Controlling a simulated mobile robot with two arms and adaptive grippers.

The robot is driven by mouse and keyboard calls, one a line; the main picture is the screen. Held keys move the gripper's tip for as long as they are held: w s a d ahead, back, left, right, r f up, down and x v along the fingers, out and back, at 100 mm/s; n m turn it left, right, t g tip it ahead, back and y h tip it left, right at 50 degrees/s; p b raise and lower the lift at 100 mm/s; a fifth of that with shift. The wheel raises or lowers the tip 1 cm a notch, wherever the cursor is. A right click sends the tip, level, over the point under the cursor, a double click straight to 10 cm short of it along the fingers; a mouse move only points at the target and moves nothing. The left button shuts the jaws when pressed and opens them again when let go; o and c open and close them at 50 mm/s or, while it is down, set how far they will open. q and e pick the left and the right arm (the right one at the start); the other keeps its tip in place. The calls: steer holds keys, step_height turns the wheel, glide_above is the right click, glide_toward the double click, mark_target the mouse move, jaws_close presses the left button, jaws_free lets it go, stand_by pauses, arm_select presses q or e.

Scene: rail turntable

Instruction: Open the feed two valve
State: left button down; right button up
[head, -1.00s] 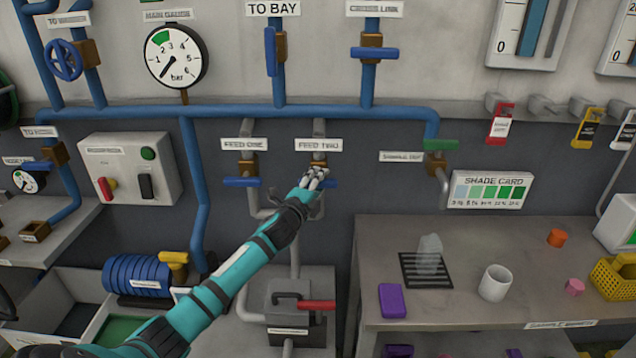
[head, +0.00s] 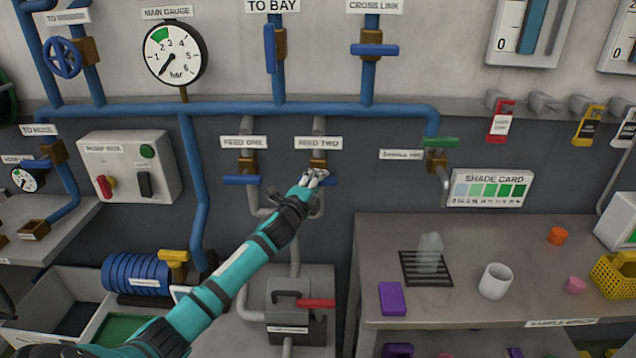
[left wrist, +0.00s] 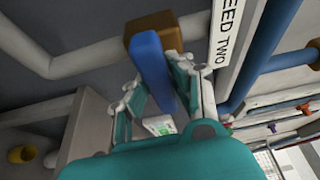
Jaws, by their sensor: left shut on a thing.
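The feed two valve has a brown body (head: 318,165) under its FEED TWO label (head: 319,143), with a blue lever (head: 332,182) lying level across the upright pipe. In the left wrist view the blue lever (left wrist: 152,68) runs from the brown body (left wrist: 153,36) down between my fingers. In the left wrist view my left gripper (left wrist: 156,84) has one finger on each side of the lever. My right gripper is not in view.
The feed one valve's blue lever (head: 241,180) is close to the left, also level. The green-handled sample valve (head: 440,142) is to the right. Below stand a grey box with a red handle (head: 316,303) and a bench (head: 460,250) with a white cup (head: 495,282).

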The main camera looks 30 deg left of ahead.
arm_select(q)
steer(key=shift+f+b, duration=0.15)
steer(key=shift+b, duration=0.2)
steer(key=shift+f+n+t+b, duration=0.15)
steer(key=shift+n+t+b, duration=0.15)
steer(key=shift+n+b, duration=0.7)
steer(key=n+y+b, duration=0.1)
steer(key=n+b, duration=0.2)
steer(key=n+t+y+b, duration=0.1)
steer(key=n+b, duration=0.2)
steer(key=b, duration=0.1)
steer(key=n+t+y+b, duration=0.1)
steer(key=n+b, duration=0.2)
steer(key=n, duration=0.1)
steer(key=shift+y, duration=0.4)
steer(key=n+y+b, duration=0.2)
steer(key=n, duration=0.2)
steer(key=shift+b, duration=0.35)
steer(key=shift+n+g+y+b, duration=0.3)
steer(key=shift+n+y+b, duration=0.35)
steer(key=shift+n, duration=0.95)
steer(key=c, duration=1.2)
jaws_free()
steer(key=shift+r, duration=0.25)
steer(key=shift+o, duration=0.2)
